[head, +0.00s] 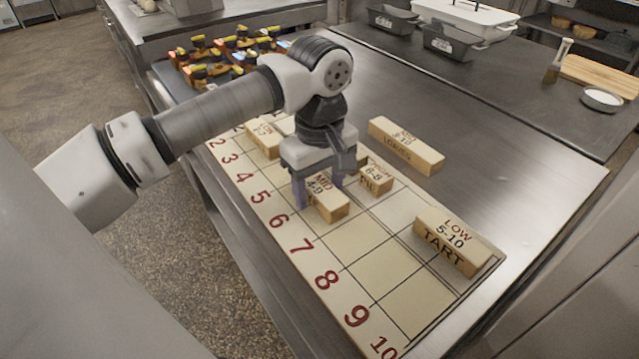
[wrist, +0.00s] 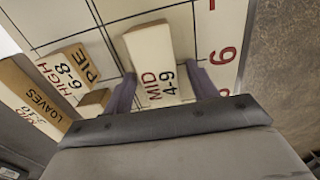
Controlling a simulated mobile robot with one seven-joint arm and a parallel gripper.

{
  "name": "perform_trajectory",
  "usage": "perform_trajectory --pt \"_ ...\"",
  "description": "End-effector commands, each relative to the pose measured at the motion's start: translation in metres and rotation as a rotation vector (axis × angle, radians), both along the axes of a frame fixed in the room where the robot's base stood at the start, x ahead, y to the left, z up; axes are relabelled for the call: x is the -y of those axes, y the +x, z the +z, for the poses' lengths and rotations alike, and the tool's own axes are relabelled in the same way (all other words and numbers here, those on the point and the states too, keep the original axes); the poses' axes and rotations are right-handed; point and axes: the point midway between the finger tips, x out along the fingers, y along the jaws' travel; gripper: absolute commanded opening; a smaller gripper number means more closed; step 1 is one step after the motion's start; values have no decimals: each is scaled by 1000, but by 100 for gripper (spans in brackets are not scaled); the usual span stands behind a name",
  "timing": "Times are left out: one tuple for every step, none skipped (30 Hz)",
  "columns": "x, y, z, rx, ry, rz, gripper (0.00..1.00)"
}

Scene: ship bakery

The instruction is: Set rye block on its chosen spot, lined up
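No block shows the word rye. A long wooden block marked MID 4-9 (head: 327,204) lies on the numbered board (head: 360,246), near rows 5 and 6; its side name is hidden or unreadable. My gripper (head: 319,190) points down over this block, with a purple finger on each side. In the wrist view the block (wrist: 152,62) lies between the fingers of my gripper (wrist: 162,88). The left finger is close against it, and a narrow gap shows at the right finger. The gripper looks open around the block.
Blocks marked PIE HIGH 6-8 (head: 375,178) and TART LOW 5-10 (head: 450,241) lie on the board. A LOAVES block (head: 405,146) lies beside it. A LOW block (head: 263,139) is near row 2. Tins (head: 452,43) stand behind.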

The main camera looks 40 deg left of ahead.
Motion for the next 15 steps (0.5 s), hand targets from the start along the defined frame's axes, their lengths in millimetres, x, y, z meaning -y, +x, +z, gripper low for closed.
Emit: perform_trajectory --pt "0 0 0 0 0 0 58" --pt "0 0 0 0 0 0 58" --pt "0 0 0 0 0 0 58" --pt "0 0 0 0 0 0 58" --pt "0 0 0 0 0 0 58" --pt "0 0 0 0 0 0 58" --pt "0 0 1 0 0 0 58" --pt "0 0 3 0 0 0 58" --pt "0 0 5 0 0 0 58" --pt "0 0 7 0 1 0 58" --pt "0 0 9 1 1 1 58" --pt "0 1 16 2 2 1 58" --pt "-1 1 21 1 3 1 58" --pt "-1 1 27 2 3 2 58" --pt "0 1 36 3 2 1 58"
